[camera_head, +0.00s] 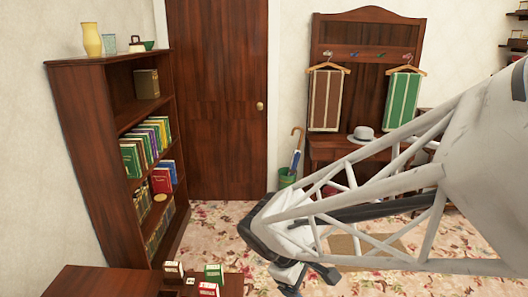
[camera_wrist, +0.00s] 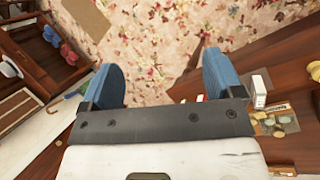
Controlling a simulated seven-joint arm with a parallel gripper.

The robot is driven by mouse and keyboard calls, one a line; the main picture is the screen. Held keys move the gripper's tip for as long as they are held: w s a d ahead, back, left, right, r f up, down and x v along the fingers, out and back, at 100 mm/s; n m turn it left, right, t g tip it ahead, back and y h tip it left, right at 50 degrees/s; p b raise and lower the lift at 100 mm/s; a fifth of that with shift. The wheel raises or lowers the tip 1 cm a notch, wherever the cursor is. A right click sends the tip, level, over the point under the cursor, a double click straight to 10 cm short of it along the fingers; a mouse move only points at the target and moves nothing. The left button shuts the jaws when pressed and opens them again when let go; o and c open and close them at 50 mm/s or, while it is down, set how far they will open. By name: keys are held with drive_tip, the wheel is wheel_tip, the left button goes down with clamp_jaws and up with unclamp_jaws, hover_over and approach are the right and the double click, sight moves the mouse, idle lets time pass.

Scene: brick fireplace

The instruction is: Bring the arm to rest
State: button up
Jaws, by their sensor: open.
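My arm reaches in from the right in the head view, and my gripper (camera_head: 305,275) hangs at its end, low in the picture over the floral carpet. The wrist view shows my gripper (camera_wrist: 165,85) with two blue finger pads set wide apart. Nothing is between the pads; carpet shows in the gap. The fingers are partly hidden at the bottom of the head view.
A dark table (camera_head: 85,283) at the lower left bears small boxes (camera_head: 213,273). A bookcase (camera_head: 82,130) stands at left, a closed door (camera_head: 215,100) behind. A hall stand (camera_head: 330,150) with a grey hat (camera_head: 363,133) stands behind my arm. Open carpet (camera_head: 205,235) lies between.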

drive_tip(key=s+d+r+m+t+y, duration=0.1)
drive_tip(key=s+d+r+m+y, duration=0.3)
drive_tip(key=s+d+r+m, duration=0.4)
drive_tip(key=s+d+m, duration=0.2)
drive_tip(key=s+m, duration=0.1)
drive_tip(key=shift+r+m+y, duration=0.3)
drive_tip(key=shift+y, duration=0.1)
